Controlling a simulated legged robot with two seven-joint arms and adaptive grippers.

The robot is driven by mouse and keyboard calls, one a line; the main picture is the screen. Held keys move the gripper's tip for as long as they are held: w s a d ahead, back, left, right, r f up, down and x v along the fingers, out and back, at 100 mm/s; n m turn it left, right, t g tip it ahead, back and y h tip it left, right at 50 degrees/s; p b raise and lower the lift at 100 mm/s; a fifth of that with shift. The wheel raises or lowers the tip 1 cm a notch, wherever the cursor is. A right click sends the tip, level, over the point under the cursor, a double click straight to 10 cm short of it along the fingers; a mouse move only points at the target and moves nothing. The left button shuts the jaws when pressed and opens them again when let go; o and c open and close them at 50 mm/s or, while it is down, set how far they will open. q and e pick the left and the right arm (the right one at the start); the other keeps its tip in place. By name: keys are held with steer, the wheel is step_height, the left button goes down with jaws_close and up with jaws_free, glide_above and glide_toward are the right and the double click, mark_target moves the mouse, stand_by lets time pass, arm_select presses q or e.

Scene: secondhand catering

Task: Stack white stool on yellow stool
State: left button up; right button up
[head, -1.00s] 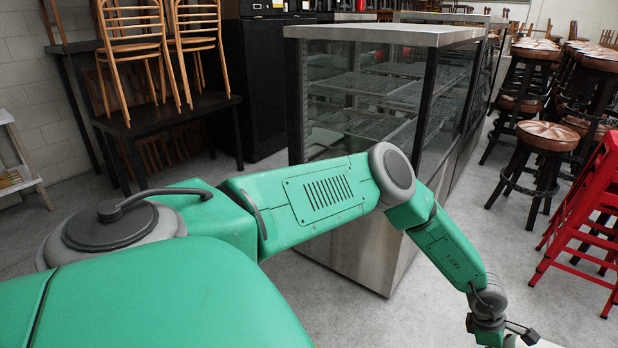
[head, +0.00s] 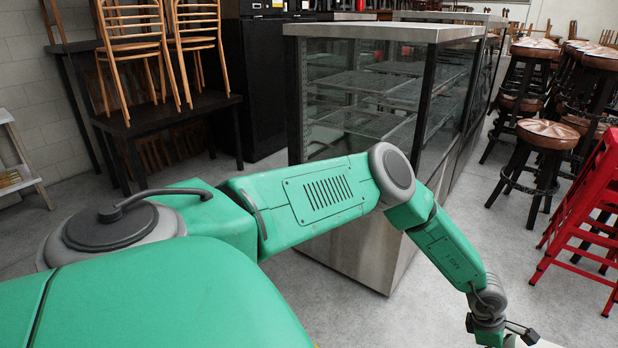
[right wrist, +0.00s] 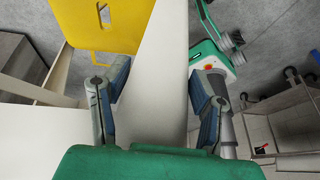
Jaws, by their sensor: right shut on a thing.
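In the right wrist view a long white panel of the white stool (right wrist: 152,70) runs between the two blue-padded fingers of my right gripper (right wrist: 160,95), which is shut on it. The yellow stool (right wrist: 85,22), with a slot in its yellow surface, shows at the upper left, beyond the fingers. Its contact with the white stool cannot be told. In the head view my left arm comes in from the left and reaches to the lower right. Its gripper (head: 517,335) is partly cut off by the bottom edge, beside a sliver of white surface.
A glass display cabinet (head: 370,95) stands just behind the arm. Red stools (head: 590,215) and wooden-topped stools (head: 545,140) stand at the right. Chairs sit on a dark table (head: 165,115) at the left. A grey shelved unit (right wrist: 285,120) is at right in the wrist view.

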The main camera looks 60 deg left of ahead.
arm_select(q)
steer(key=shift+w+d+r, duration=0.1)
steer(key=shift+d+r, duration=0.1)
arm_select(e)
steer(key=shift+w+r, duration=0.15)
arm_select(q)
steer(key=shift+a, duration=0.15)
arm_select(e)
steer(key=shift+a, duration=0.1)
